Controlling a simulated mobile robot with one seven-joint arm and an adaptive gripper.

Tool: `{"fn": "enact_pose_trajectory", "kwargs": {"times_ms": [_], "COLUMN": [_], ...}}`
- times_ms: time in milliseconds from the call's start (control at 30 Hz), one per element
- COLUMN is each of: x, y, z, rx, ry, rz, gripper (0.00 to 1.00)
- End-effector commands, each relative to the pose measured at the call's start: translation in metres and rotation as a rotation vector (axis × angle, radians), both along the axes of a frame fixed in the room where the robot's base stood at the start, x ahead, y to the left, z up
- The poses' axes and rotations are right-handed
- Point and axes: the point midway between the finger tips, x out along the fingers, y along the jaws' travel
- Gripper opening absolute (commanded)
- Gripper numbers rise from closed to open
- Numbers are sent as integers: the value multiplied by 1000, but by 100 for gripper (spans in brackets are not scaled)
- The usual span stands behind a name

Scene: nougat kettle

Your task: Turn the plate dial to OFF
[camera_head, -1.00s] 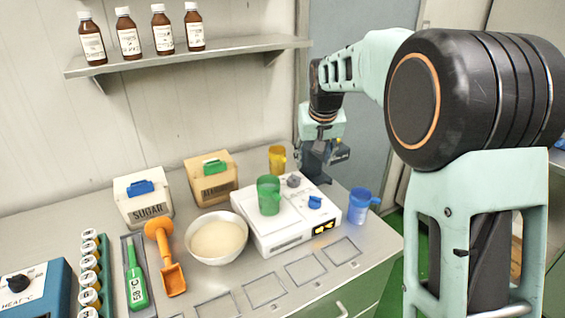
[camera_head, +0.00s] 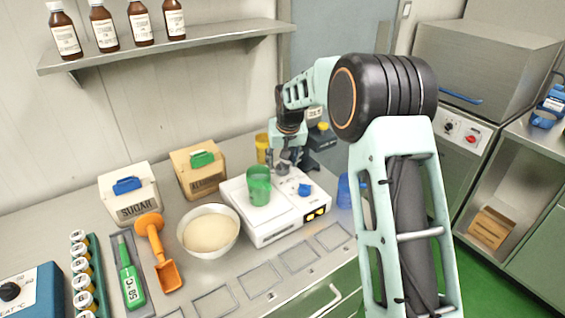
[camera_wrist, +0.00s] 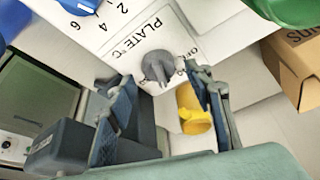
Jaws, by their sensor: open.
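The plate dial is a grey knob (camera_wrist: 157,66) on the white hot plate (camera_head: 262,226), beside the "PLATE °C" print in the wrist view. Small lettering that looks like "OFF" is printed to its right, partly hidden by a finger. Its exact setting cannot be told. In the head view the dial (camera_head: 282,169) sits at the back of the plate top, just below my gripper. My gripper (camera_wrist: 160,78) is open, its two fingers on either side of the dial in the wrist view. Contact cannot be told.
A green jug (camera_head: 259,187) stands on the plate, left of the dial. A blue dial (camera_head: 305,190) is at the plate's front right. A yellow jug (camera_head: 262,148) stands behind. A blue jug (camera_head: 345,191) is partly hidden by my arm. A white bowl (camera_head: 209,231) stands left.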

Motion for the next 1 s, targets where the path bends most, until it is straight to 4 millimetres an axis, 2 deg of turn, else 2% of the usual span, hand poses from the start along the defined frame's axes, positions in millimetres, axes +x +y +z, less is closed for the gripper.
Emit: {"fn": "enact_pose_trajectory", "kwargs": {"times_ms": [200,467,833,1000], "x": [6,6,6,6], "y": [1,1,1,1], "z": [-14,-15,-15,-15], "rx": [0,0,0,0], "ry": [0,0,0,0], "rz": [0,0,0,5], "gripper": [47,47,9,6]}}
